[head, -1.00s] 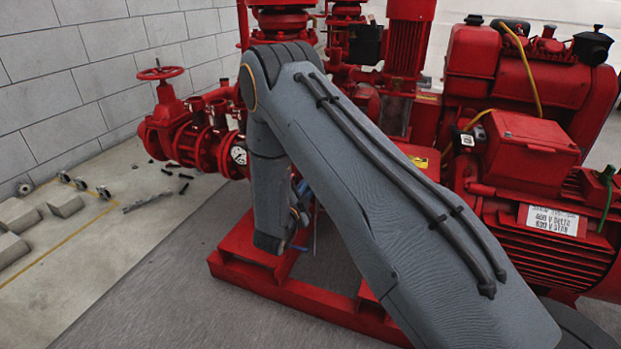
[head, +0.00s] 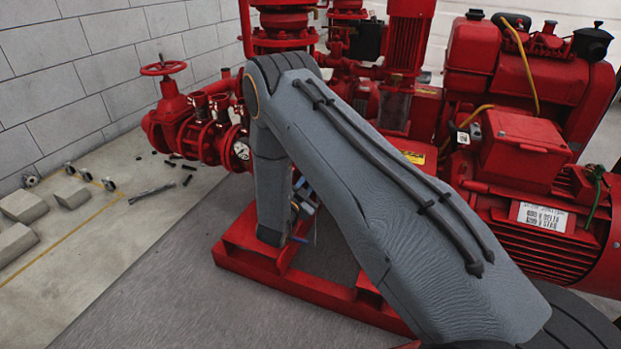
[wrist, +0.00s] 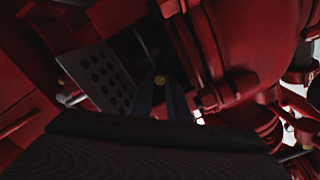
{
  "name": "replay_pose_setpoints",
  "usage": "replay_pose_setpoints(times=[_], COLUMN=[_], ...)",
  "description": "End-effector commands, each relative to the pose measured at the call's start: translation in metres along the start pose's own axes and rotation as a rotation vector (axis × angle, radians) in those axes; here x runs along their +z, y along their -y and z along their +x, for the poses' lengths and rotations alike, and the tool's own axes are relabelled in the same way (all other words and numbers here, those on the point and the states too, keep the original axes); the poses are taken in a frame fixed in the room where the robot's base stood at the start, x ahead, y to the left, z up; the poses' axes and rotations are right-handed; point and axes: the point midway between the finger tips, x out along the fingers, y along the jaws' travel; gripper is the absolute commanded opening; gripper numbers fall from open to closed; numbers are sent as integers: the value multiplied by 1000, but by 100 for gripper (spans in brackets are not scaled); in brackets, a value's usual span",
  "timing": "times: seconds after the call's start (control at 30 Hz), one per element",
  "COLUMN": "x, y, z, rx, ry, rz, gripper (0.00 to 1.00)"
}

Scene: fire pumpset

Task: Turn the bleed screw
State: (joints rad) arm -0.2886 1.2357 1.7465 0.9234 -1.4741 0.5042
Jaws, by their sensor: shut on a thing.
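The bleed screw (wrist: 160,79) shows as a small brass-coloured round head in the middle of the wrist view, against dark shadow. My gripper (wrist: 160,91) reaches up to it with two narrow dark fingers. The fingers are close together and shut on the screw; their exact contact is hard to see in the dark. In the head view, my grey arm covers the work spot. Only a small part of the wrist and gripper area shows beside the forearm, and the screw is hidden there.
Red pump casing (wrist: 250,40) curves close on the right in the wrist view. A perforated grey plate (wrist: 106,80) stands close on the left. In the head view, a red base frame (head: 300,288) runs below my arm.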

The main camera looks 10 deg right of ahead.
Motion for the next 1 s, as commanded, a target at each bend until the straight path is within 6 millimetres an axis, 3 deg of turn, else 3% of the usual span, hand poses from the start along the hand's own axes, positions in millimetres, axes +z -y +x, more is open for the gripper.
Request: replay_pose_setpoints(times=[0.27,0.3,0.33,0.67,1.0], x=[1,1,1,0,0], y=[1,1,1,1,2], z=[0,0,0,-3,-54], rx=[-1,-1,-1,-1,-3], ry=[2,2,2,1,4], rz=[1,1,1,1,-1], gripper=[0,22,23,23,23])
